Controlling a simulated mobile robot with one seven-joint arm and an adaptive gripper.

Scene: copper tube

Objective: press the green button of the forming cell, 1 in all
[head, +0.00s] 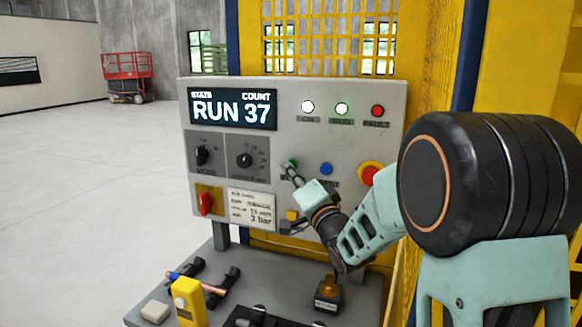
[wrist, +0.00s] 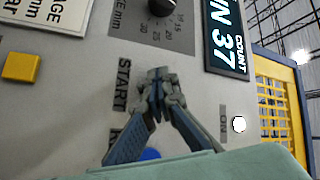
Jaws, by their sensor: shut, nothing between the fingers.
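The forming cell's grey control panel (head: 228,145) stands upright in front of me, with a display (head: 233,109) reading RUN, count 37. The green button (head: 292,162) is on the panel, left of the blue button (head: 326,169), partly covered by my gripper (head: 291,172). In the wrist view my gripper (wrist: 157,84) is shut and empty, its tips at the panel beside the START label (wrist: 123,84). The green button is hidden behind the fingers there. I cannot tell whether the tips touch it.
A red-and-yellow emergency stop (head: 371,174) sits right of the blue button, close to my arm. A yellow square (head: 292,215) is below. The bench (head: 233,262) holds a copper tube (head: 198,282) and a yellow device (head: 188,301). Open floor lies left.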

